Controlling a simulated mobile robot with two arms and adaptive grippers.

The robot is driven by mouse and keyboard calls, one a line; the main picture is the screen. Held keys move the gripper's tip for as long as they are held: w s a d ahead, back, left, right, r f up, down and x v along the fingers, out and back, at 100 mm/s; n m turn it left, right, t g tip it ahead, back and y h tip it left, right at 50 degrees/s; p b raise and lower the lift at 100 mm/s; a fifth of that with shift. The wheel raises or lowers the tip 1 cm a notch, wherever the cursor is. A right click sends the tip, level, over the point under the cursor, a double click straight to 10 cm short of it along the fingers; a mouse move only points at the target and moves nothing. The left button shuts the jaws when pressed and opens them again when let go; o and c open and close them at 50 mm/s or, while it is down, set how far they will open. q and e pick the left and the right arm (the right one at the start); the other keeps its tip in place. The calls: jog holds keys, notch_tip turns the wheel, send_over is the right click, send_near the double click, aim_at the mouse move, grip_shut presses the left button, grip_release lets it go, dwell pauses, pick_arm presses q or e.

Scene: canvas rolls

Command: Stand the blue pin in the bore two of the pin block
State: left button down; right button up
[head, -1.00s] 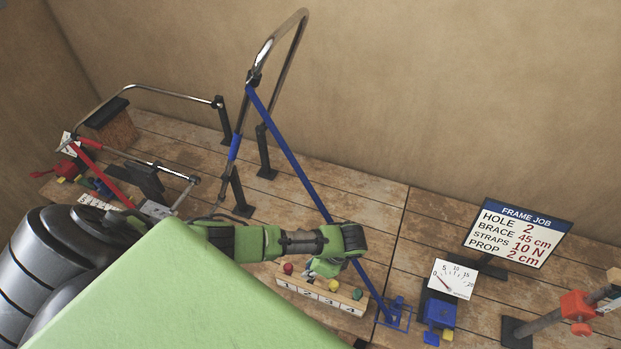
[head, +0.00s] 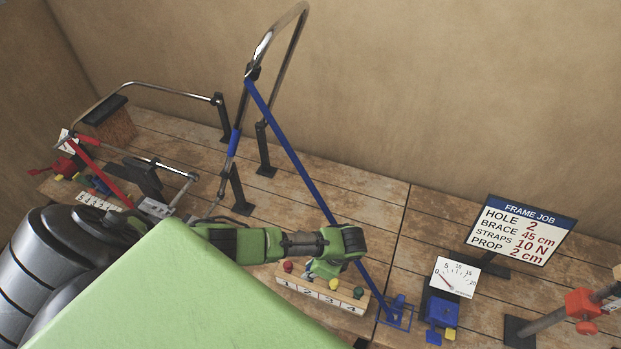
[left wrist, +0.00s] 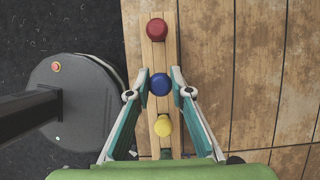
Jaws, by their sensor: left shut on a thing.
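The pin block (head: 318,293) is a pale wooden bar with a white strip numbered 1 to 4. In the left wrist view, the blue pin (left wrist: 159,84) stands in line between the red pin (left wrist: 157,29) and the yellow pin (left wrist: 163,126), at the place of bore two. My left gripper (left wrist: 160,80) is shut on the blue pin from both sides. In the head view my left gripper (head: 322,269) is low over the block and hides the blue pin. I cannot tell how deep the blue pin sits. My right gripper is not in view.
A green pin (head: 359,293) stands at the block's right end. A long blue brace (head: 296,160) slants down just behind my gripper to a foot near the block. A gauge with a blue box (head: 440,310) and the job sign (head: 518,232) stand to the right.

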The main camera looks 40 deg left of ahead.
pick_arm(q)
jog(key=shift+f+b, duration=0.9)
jog(key=shift+f, duration=0.4)
jog(key=c, duration=1.8)
grip_release()
jog(key=shift+o, duration=0.2)
jog(key=v, duration=1.2)
